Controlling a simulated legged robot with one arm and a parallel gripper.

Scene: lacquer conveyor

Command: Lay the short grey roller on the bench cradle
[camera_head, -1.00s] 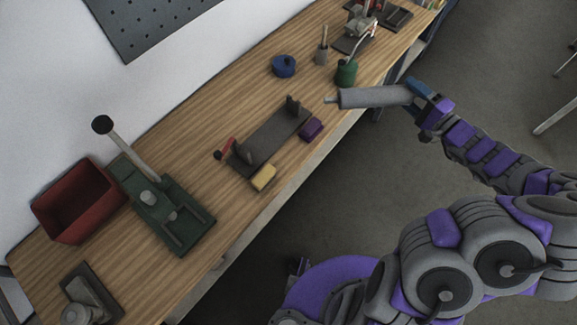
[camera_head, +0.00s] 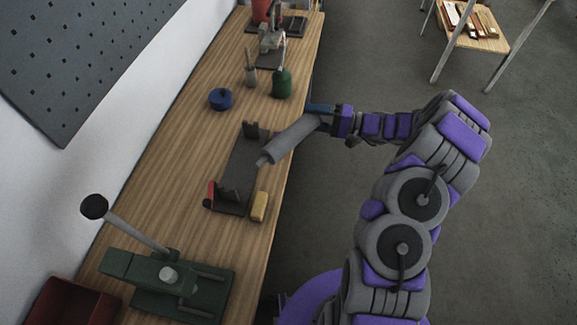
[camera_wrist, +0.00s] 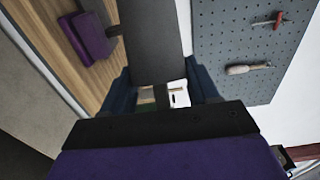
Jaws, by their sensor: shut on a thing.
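The grey roller (camera_head: 292,140) is held by one end in my shut gripper (camera_head: 320,113) in the head view. It slants down and left, with a thin axle stub at its free end. The dark bench cradle (camera_head: 239,163) lies on the bench, with an upright at each end and a red part at its near end. The roller's free end overlaps the cradle's right edge in the picture and appears above it; I cannot tell the gap. In the wrist view my gripper's fingers (camera_wrist: 161,95) flank a dark wide shape, probably the roller in shadow.
A yellow block (camera_head: 259,206) lies right of the cradle. A purple block (camera_wrist: 90,36) shows in the wrist view. A blue round tin (camera_head: 220,99) and green bottle (camera_head: 281,84) stand beyond; a green lever press (camera_head: 168,276) stands nearer. The bench left of the cradle is clear.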

